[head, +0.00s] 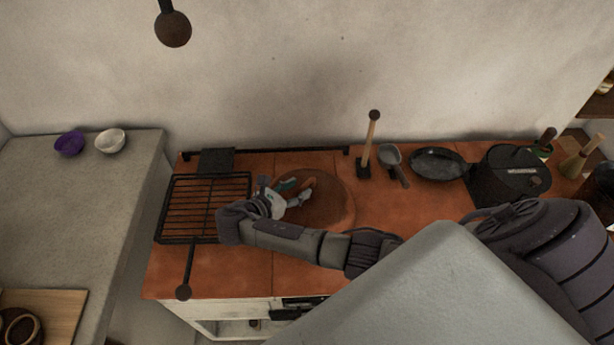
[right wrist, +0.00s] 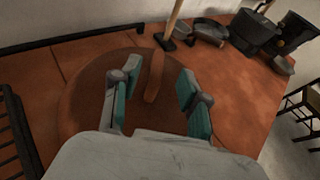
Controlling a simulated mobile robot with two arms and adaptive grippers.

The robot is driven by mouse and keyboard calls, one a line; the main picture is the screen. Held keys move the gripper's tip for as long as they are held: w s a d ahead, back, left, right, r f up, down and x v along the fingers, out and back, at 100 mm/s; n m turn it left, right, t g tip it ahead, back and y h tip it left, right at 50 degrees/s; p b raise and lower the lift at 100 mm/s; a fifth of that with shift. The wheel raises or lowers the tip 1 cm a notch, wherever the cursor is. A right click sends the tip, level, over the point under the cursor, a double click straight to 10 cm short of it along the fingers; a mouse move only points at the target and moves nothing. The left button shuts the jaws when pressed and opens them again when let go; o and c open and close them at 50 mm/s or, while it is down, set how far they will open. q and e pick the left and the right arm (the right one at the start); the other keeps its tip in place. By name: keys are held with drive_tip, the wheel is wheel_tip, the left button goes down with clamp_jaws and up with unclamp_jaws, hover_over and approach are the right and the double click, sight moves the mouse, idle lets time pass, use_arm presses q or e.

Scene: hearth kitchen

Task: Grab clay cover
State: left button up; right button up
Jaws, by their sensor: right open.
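The clay cover (head: 335,203) is a round, flat brown lid lying on the orange tiled hearth top, right of the grill rack. It also shows in the right wrist view (right wrist: 80,98). A lighter brown, elongated handle (right wrist: 154,80) shows on it. My right gripper (head: 298,189) is over the cover. In the right wrist view, its two green-padded fingers (right wrist: 157,79) are apart, with the handle visible between them. I cannot tell whether the fingers touch the handle. The gripper hides part of the cover. My left gripper is not in view.
A black grill rack (head: 207,207) lies left of the cover. A wooden-handled tool (head: 370,145), a ladle (head: 390,157), a dark pan (head: 438,164) and a black pot (head: 512,170) stand to the right. Purple and white bowls (head: 110,141) sit on the left counter.

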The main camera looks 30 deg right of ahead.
sight(303, 185)
drive_tip(key=x, duration=0.5)
drive_tip(key=shift+w+a+f+p, duration=0.1)
drive_tip(key=shift+p, duration=0.25)
clamp_jaws()
